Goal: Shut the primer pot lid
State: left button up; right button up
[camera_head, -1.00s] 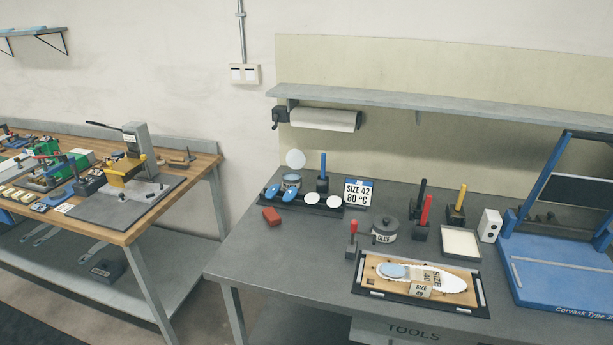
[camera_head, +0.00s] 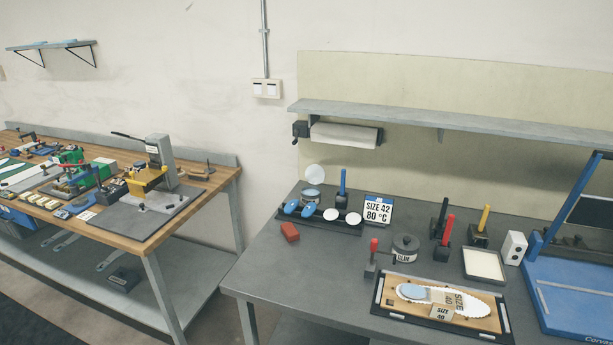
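A small grey-blue pot (camera_head: 312,192) stands at the back of the black rack on the grey bench. It looks like the primer pot, though I cannot read a label on it. Its round white lid (camera_head: 315,171) stands up open behind and above the pot mouth. A second dark pot marked GLUE (camera_head: 404,249) stands further right with its dark lid on. Neither of my grippers is in view.
The black rack (camera_head: 340,230) holds blue and white discs, with a blue-handled tool (camera_head: 343,183) behind. The bench's front left is clear.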

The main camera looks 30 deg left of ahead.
aim_at(315, 174)
jog(key=j+u, duration=0.1)
jog(key=j, duration=0.35)
jog(key=i+j+u, duration=0.1)
jog(key=j, duration=0.35)
jog(key=i+j+u, duration=0.1)
jog(key=j, duration=0.3)
jog(key=i+j, duration=0.15)
jog(key=j, duration=0.3)
jog(key=i+j+u, duration=0.15)
jog(key=j, duration=0.25)
jog(key=k, duration=0.05)
